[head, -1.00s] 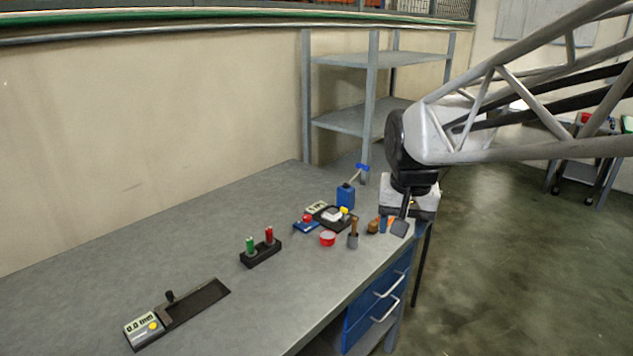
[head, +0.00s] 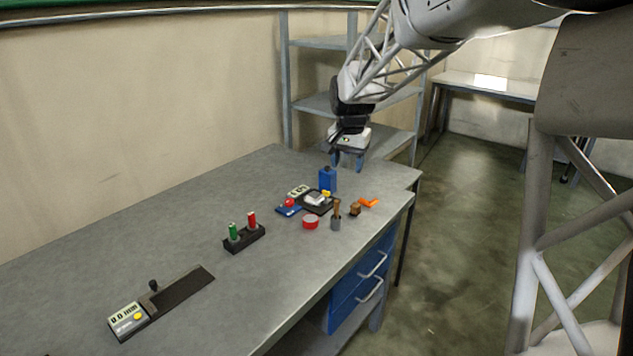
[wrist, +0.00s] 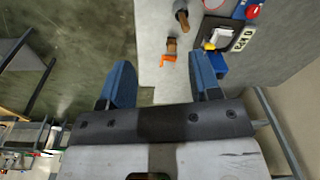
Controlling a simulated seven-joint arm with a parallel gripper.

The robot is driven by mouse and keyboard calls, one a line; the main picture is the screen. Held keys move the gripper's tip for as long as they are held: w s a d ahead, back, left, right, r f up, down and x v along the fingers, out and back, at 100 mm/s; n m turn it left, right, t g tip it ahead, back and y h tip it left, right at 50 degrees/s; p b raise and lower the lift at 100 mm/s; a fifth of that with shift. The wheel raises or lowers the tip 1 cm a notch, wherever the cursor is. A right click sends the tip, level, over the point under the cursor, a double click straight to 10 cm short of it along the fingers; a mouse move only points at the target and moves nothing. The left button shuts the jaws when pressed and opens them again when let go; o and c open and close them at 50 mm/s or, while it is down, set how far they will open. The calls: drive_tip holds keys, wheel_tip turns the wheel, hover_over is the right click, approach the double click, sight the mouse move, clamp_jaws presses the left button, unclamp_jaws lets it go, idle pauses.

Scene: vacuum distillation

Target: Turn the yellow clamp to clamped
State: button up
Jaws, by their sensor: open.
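A small yellow part (head: 326,193), which I take for the yellow clamp, sits at the back of a dark device (head: 322,209) with a white block on it. It is too small for me to tell its position. In the wrist view the yellow part (wrist: 229,32) shows on the device at upper right. My gripper (head: 347,161) points down, open and empty, with blue fingers. It hangs above the far end of the table, behind and to the right of the clamp, apart from it. The wrist view shows a wide gap between the fingers (wrist: 160,75).
Nearby are a red round dish (head: 311,222), a brown-handled tool in a grey cup (head: 336,217), a brown piece (head: 355,209) and an orange piece (head: 370,202). A grey shelf (head: 310,102) stands behind.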

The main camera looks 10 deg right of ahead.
drive_tip(key=w+a+f+m, duration=0.1)
drive_tip(key=w+f, duration=0.4)
drive_tip(key=w, duration=0.5)
drive_tip(key=m+g, duration=0.1)
drive_tip(key=m, duration=0.1)
hover_over(326, 191)
wheel_tip(326, 191, down, 9)
drive_tip(key=shift+r, duration=0.15)
drive_tip(key=shift+f, duration=3.95)
drive_tip(key=shift+c, duration=0.4)
drive_tip(key=c, duration=0.8)
drive_tip(key=shift+c, duration=0.2)
